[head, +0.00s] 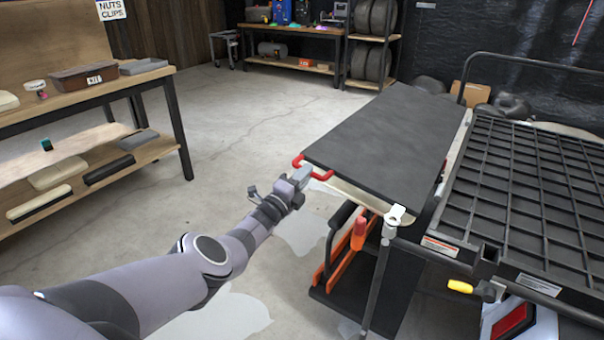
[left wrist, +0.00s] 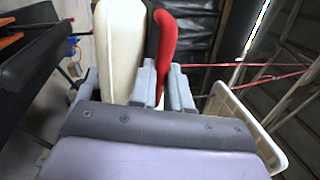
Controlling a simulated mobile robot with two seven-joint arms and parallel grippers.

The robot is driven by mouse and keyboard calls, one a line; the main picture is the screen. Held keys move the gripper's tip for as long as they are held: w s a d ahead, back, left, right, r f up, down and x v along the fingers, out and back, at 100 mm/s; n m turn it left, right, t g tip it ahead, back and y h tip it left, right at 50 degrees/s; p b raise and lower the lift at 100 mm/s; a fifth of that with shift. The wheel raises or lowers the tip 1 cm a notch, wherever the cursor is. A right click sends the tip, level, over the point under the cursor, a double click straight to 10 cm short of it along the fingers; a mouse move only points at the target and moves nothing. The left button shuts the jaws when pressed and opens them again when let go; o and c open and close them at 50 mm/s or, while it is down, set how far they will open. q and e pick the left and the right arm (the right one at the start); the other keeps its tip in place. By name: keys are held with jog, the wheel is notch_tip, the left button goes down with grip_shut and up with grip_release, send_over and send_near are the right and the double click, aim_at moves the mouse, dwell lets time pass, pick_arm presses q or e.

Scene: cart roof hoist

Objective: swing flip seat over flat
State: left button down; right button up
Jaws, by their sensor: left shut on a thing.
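The flip seat (head: 385,135) shows in the head view as a long dark panel with a cream pad (head: 365,200) under it. It looks roughly level, at the cart's left side. A red handle (head: 318,171) sticks out from its near left edge. My left gripper (head: 300,178) is shut on this handle. In the left wrist view, the red handle (left wrist: 167,45) passes between the fingers of my left gripper (left wrist: 163,85), and the cream pad (left wrist: 118,50) is beside them. My right gripper is not in view.
The cart's black slatted deck (head: 530,185) is right of the seat, with a metal post (head: 378,275) and a yellow-handled lever (head: 460,286) near it. A workbench (head: 90,90) stands at the left. Open concrete floor (head: 250,125) lies between.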

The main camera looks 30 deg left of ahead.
pick_arm(q)
jog(key=shift+d+f, duration=0.15)
jog(key=shift+f, duration=0.5)
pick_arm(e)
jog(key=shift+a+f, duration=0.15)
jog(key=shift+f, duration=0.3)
pick_arm(q)
jog(key=c, duration=1.1)
grip_release()
jog(key=shift+r, duration=0.1)
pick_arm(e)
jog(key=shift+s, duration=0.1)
pick_arm(q)
jog(key=shift+r, duration=0.1)
jog(key=p+v, duration=0.6)
jog(key=v, duration=0.1)
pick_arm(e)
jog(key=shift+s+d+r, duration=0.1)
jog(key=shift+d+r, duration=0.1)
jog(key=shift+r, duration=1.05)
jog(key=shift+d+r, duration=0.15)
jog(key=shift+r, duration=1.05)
